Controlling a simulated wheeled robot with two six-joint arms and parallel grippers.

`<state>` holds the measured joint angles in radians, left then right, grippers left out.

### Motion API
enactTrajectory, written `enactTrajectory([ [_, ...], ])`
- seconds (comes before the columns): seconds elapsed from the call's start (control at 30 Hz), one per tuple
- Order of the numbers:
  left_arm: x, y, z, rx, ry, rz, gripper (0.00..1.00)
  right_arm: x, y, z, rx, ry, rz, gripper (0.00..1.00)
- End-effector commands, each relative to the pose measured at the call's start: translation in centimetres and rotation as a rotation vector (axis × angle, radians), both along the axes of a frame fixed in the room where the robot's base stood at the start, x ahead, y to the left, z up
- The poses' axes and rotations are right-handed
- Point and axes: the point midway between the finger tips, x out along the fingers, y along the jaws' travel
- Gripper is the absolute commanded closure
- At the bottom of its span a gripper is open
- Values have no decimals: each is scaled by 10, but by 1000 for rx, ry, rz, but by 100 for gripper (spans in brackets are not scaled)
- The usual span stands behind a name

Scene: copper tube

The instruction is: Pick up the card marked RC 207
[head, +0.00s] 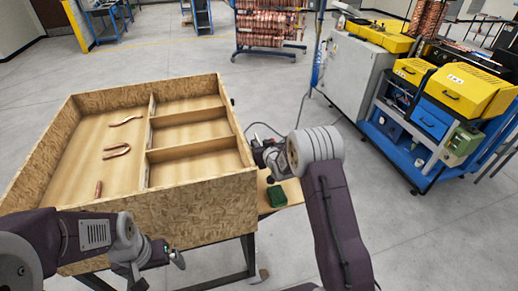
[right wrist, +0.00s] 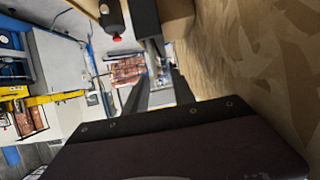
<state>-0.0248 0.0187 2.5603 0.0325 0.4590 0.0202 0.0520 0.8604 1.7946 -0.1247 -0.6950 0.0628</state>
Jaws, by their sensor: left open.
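I cannot make out a card marked RC 207 in either view. My left gripper (head: 176,259) is open in front of the near wall of the wooden box, low in the head view. My right gripper (head: 262,150) is beside the box's right wall, partly hidden by its own wrist. In the right wrist view dark finger-like bars (right wrist: 160,92) point away beside a wood-chip panel. Whether they hold anything is not clear.
The wooden box (head: 205,193) has divided compartments on the right and several copper tube pieces (head: 117,151) on the left. A green object (head: 277,196) lies on a ledge right of it. A blue cart (head: 405,150) with yellow cases stands right. Copper coils (head: 265,25) stand behind.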

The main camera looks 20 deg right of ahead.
Motion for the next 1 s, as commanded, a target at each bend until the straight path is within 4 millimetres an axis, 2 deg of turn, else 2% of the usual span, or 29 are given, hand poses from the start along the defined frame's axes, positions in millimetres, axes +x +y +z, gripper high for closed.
enactTrajectory([
  [0.03,0,0,9,0,0,0,0,9,1,-1,0,2,0,69],
  [0.2,0,0,15,0,0,0,0,29,1,-10,0,2,0,69],
  [0.47,0,0,14,0,0,0,0,32,1,-13,0,1,0,69],
  [0.6,0,0,14,0,0,0,0,32,1,-13,0,1,0,100],
  [0.9,0,0,14,0,0,0,0,32,1,-13,0,1,0,100],
  [1.0,0,0,9,0,0,0,0,33,1,-5,0,-2,0,100],
])
